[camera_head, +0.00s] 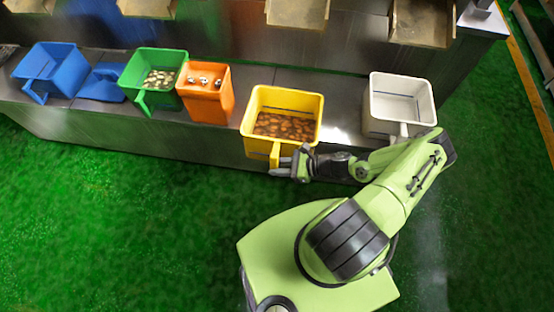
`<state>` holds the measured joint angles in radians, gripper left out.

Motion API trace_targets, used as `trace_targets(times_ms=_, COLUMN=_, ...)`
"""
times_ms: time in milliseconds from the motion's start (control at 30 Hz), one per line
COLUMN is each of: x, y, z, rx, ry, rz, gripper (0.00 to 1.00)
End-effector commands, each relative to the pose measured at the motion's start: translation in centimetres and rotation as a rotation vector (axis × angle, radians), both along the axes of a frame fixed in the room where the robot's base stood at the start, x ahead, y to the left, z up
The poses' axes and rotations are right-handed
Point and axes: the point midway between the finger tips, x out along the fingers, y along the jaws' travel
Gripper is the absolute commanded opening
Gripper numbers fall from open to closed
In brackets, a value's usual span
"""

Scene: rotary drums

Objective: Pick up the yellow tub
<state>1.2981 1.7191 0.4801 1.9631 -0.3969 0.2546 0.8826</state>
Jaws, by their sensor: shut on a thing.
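The yellow tub (309,103) stands upright on the metal ledge, right of the middle, with brown pieces inside. Its handle (275,153) hangs at its front, facing me. My gripper (284,166) is at the lower part of this handle, reaching in from the right, and is shut on it. The fingertips are small in the picture and partly overlap the handle. The tub appears to rest on the ledge.
An orange tub (207,103) and a green tub (139,66) with pieces inside stand to the left, with blue tubs (50,60) beyond. A white tub (402,113) stands to the right. Chutes (298,12) hang above the metal ledge (180,128). The green floor is clear.

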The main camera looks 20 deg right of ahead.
Motion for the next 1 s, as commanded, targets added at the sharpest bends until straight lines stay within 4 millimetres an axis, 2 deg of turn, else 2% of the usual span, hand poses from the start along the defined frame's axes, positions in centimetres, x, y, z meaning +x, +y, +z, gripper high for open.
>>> trace_targets(times_ms=333, x=0.2, y=0.0, z=0.4, rx=0.001, ry=-0.011, rz=0.002, gripper=0.00)
trace_targets(times_ms=467, x=1.2, y=-0.7, z=2.6, rx=-0.007, ry=-0.014, rz=-0.011, gripper=0.00)
trace_targets(times_ms=567, x=2.7, y=-1.5, z=6.4, rx=-0.015, ry=-0.017, rz=-0.029, gripper=0.00)
trace_targets(times_ms=700, x=5.2, y=-2.1, z=13.8, rx=-0.020, ry=-0.022, rz=-0.058, gripper=0.00)
trace_targets(times_ms=800, x=6.5, y=-1.7, z=19.5, rx=-0.018, ry=-0.022, rz=-0.073, gripper=0.00)
trace_targets(times_ms=900, x=7.3, y=-0.7, z=24.2, rx=-0.011, ry=-0.021, rz=-0.078, gripper=0.00)
trace_targets(times_ms=1000, x=7.5, y=0.1, z=27.3, rx=-0.006, ry=-0.014, rz=-0.081, gripper=0.00)
